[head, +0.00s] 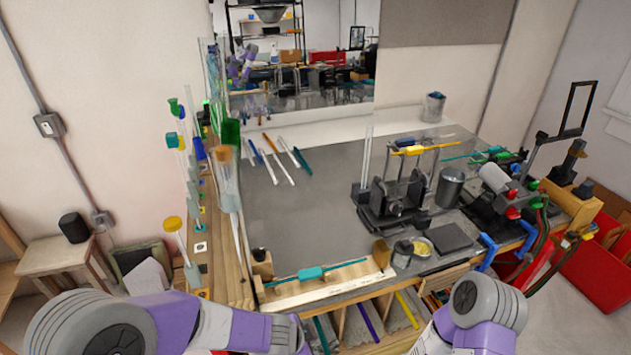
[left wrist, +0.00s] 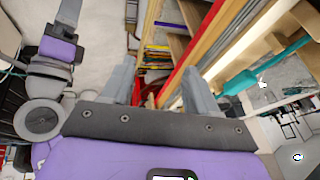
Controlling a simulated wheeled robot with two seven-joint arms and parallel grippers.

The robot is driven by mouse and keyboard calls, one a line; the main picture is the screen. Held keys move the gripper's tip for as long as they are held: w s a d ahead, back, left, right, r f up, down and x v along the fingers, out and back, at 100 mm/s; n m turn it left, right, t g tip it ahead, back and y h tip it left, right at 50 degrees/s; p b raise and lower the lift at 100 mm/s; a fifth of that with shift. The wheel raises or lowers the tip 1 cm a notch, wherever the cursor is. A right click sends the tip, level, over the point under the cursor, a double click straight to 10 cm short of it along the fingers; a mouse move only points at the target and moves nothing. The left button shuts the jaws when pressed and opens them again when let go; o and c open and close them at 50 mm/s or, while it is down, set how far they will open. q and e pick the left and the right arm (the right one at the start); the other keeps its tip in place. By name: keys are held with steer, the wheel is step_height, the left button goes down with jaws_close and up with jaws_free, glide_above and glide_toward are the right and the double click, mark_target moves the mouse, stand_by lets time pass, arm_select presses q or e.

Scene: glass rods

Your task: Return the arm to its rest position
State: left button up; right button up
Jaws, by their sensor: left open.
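My left arm (head: 215,322) comes in at the lower left of the head view, in front of the bench's near edge. Its gripper is not seen there. In the left wrist view my left gripper (left wrist: 158,82) shows two grey fingers, apart, with nothing between them. Wooden shelving and a red edge lie beyond the fingers. My right arm (head: 475,318) is at the lower right of the head view, bent. Its gripper is not in view. A purple and grey part of my other arm (left wrist: 60,48) shows at the left of the left wrist view.
A teal-handled rod (head: 311,273) lies on a wooden holder (head: 340,286) at the bench's near edge. Upright glass tubes (head: 228,178) stand at the left. Several rods lie on the grey bench top (head: 300,222). A black clamp device (head: 397,200) stands right of centre.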

arm_select(q)
steer(key=s+a+f+n+g+b, duration=0.1)
steer(key=s+a+f+n+b, duration=0.1)
steer(key=f, duration=0.9)
steer(key=s+a+f+n+g+b, duration=0.1)
steer(key=s+a+f+n+b, duration=0.2)
steer(key=f+n+b, duration=0.4)
steer(key=s+a+f+n+g+h+b, duration=0.1)
steer(key=s+f+n+b, duration=0.3)
steer(key=f, duration=1.3)
steer(key=a+n, duration=0.1)
steer(key=n, duration=0.2)
steer(key=shift+s+a+n+g, duration=0.2)
steer(key=shift+s+n+g, duration=0.1)
steer(key=shift+g, duration=0.1)
arm_select(e)
step_height(320, 180, down, 14)
steer(key=w, duration=0.1)
steer(key=shift+w+f, duration=0.15)
